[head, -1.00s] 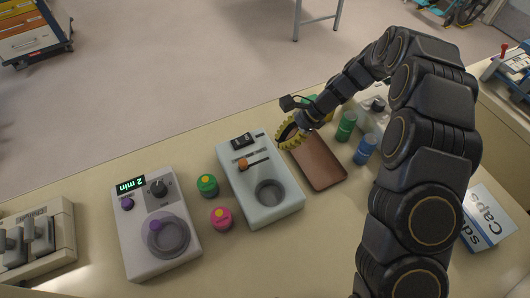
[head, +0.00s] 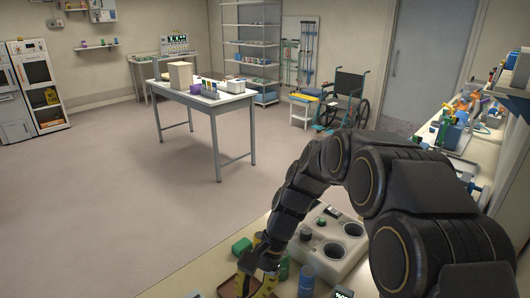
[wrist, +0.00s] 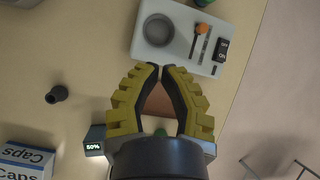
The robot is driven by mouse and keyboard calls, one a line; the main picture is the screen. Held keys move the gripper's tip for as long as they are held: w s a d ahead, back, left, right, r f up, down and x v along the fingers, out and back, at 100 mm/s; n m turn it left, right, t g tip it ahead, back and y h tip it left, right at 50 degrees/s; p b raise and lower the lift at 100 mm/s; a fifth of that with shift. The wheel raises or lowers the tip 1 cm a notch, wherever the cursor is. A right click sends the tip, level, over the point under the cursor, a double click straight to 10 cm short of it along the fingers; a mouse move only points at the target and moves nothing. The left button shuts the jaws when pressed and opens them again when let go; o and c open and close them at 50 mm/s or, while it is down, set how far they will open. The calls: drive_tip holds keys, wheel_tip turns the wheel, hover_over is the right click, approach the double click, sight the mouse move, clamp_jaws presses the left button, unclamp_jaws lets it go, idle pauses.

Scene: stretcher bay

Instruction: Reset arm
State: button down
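My gripper (head: 256,286) is low in the head view, over the near counter, its yellow ridged fingers partly cut off by the bottom edge. In the wrist view my gripper (wrist: 161,68) has its two fingertips together, with the finger bases bowed apart. Nothing is held between them. A brown tray (wrist: 158,105) shows below, through the gap between the fingers. My arm bends across the right of the head view.
Around the gripper stand a green block (head: 241,247), a blue cylinder (head: 306,281) and a grey unit with round wells (head: 331,246). The wrist view shows a lever device (wrist: 180,36), a Caps box (wrist: 24,160) and a small black piece (wrist: 57,93). A table (head: 205,97) stands beyond open floor.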

drive_tip(key=s+d+r+n+t+h, duration=0.1)
drive_tip(key=s+d+r+n+h, duration=0.1)
drive_tip(key=s+d, duration=0.4)
drive_tip(key=s+d+r+n+t+h, duration=0.1)
drive_tip(key=s+d, duration=0.6)
drive_tip(key=s, duration=0.8)
wheel_tip(320, 180, up, 3)
drive_tip(key=n+h, duration=0.1)
drive_tip(key=n, duration=0.2)
drive_tip(key=shift+f+n+h, duration=0.15)
drive_tip(key=shift+n+h, duration=0.25)
drive_tip(key=shift+w, duration=0.1)
